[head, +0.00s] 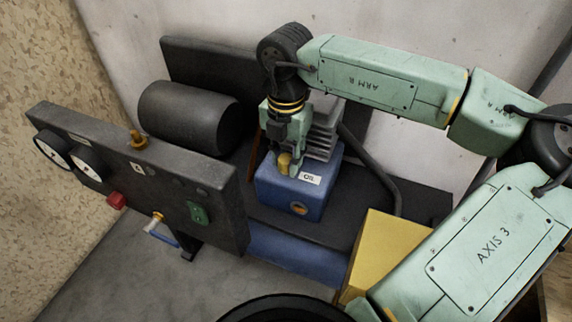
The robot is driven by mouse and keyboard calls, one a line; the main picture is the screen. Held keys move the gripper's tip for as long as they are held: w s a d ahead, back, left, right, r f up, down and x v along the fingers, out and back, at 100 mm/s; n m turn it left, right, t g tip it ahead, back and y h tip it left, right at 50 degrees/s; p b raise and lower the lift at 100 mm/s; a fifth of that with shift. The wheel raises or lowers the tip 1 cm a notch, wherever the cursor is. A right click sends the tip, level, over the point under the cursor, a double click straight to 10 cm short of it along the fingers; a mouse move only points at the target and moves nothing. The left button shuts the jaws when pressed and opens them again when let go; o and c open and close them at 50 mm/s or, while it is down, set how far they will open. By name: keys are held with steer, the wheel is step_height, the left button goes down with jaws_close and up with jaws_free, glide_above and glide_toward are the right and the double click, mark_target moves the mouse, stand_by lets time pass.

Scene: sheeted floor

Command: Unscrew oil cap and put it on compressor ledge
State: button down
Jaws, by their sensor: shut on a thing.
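The oil cap (284,161) is a small yellow-brass piece at the top of the blue compressor block (275,190), beside a white "OIL" label (311,179). My gripper (285,158) points down over the block and is shut on the cap. The cap is upright between the fingertips. I cannot tell whether it is seated on the block or just above it. The front panel's top edge (95,125) is a flat dark ledge on the left, with a brass fitting (138,141) standing on it.
The dark panel carries two gauges (86,165), a red knob (116,200) and a green switch (199,212). A dark cylinder (190,117) lies behind it. Grey fins (322,130) rise beside my gripper. A yellow box (390,245) stands at the front right.

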steer(key=n+b, duration=0.1)
steer(key=n, duration=0.3)
steer(key=shift+f+n, duration=0.1)
steer(key=shift+n, duration=0.3)
steer(key=n, duration=0.3)
steer(key=shift+n+b, duration=0.3)
steer(key=c, duration=1.2)
jaws_free()
steer(key=shift+c, duration=0.7)
